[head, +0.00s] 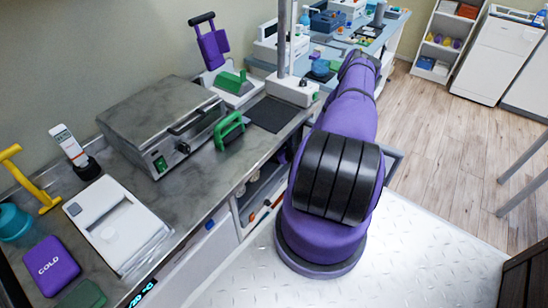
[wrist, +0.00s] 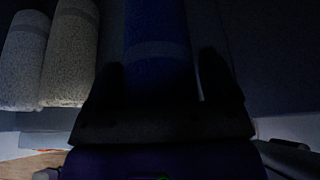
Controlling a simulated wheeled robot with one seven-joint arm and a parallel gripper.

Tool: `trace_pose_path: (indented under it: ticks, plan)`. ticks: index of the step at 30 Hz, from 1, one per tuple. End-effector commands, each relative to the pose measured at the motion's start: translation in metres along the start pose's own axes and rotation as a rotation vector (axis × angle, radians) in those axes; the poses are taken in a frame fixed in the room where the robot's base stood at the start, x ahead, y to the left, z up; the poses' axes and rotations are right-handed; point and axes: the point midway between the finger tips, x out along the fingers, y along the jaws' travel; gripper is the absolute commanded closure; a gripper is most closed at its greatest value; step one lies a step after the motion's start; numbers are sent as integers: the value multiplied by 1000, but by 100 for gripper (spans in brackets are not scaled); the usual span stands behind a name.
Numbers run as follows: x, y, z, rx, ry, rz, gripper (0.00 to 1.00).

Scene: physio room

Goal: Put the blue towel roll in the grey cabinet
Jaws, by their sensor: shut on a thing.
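The blue towel roll (wrist: 157,28) stands between the two dark fingers of my gripper (wrist: 160,72) in the wrist view. The fingers are shut on it, one on each side. The wrist view is very dark, so the exact contact and the lower end of the roll are hard to see. In the head view my purple arm hides my gripper and the roll. A grey-framed open compartment (head: 244,207) shows under the counter beside my arm; I cannot tell if this is the grey cabinet.
Two pale towel rolls (wrist: 70,55) (wrist: 24,58) stand close on the left in the wrist view. The counter (head: 205,185) carries a steel hot-plate box (head: 155,112), a white device (head: 112,222) and a purple cold pack (head: 52,265). Wooden floor (head: 430,130) is clear on the right.

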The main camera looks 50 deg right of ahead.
Motion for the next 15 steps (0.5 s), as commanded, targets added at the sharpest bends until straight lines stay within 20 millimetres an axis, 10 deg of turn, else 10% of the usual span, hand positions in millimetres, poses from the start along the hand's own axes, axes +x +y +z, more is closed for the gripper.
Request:
trace_pose_path:
  ticks: [15]
  plan:
    - [8,0,-30,3,4,-1,51]
